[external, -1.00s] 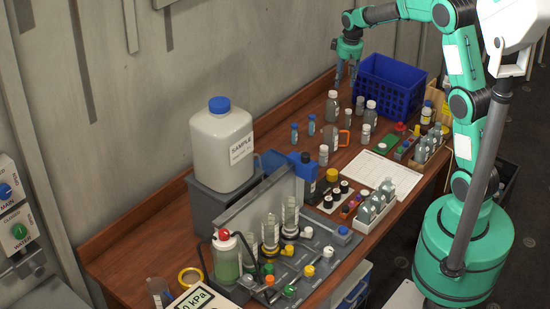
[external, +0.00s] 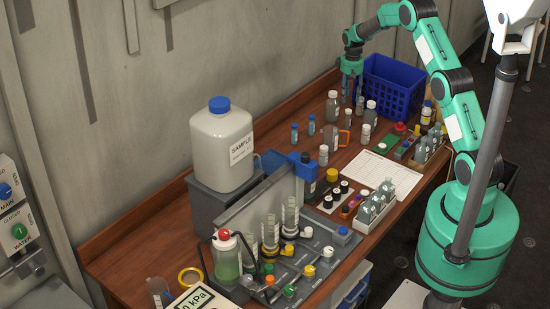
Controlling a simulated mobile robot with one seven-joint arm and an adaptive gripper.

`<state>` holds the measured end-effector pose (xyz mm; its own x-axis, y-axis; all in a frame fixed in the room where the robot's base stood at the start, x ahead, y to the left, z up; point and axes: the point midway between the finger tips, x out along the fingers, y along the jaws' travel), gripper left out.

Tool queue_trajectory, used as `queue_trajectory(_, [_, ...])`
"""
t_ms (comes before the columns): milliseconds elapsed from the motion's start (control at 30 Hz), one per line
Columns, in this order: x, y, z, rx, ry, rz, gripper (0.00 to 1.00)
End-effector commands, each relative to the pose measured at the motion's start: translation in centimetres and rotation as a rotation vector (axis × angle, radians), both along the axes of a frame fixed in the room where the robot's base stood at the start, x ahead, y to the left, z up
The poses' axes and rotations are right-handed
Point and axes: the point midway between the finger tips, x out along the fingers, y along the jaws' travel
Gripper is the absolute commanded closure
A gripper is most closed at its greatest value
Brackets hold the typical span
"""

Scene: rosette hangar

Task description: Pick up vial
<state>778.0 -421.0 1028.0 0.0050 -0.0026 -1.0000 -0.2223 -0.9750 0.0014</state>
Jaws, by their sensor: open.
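Several vials and small bottles stand on the wooden bench, and I cannot tell which one the task means. Two small blue-capped vials (external: 311,125) stand upright near the back edge. A taller white-capped grey bottle (external: 333,107) stands further along, with a small bottle (external: 345,116) beside it. More white-capped bottles (external: 370,114) stand to the right. My gripper (external: 351,98) is open and points down at the back of the bench, among these bottles and left of the blue crate. Whether anything stands between its fingers is too small to tell.
The blue crate (external: 418,91) is close to the right of my gripper. A white sample jug (external: 222,147), a grey valve panel (external: 325,240) and white racks of bottles (external: 388,202) crowd the bench. A paper sheet (external: 369,168) lies mid-bench. The wall is behind.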

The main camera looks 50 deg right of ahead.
Motion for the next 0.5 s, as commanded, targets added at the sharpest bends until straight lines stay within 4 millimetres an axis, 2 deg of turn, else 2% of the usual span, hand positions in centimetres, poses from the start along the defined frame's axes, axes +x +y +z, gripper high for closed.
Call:
queue_trajectory(167, [0.05, -0.68, -0.95, 0.003, 0.005, -0.002, 0.56])
queue_trajectory(500, [0.02, -0.68, -1.07, 0.003, 0.005, -0.003, 0.56])
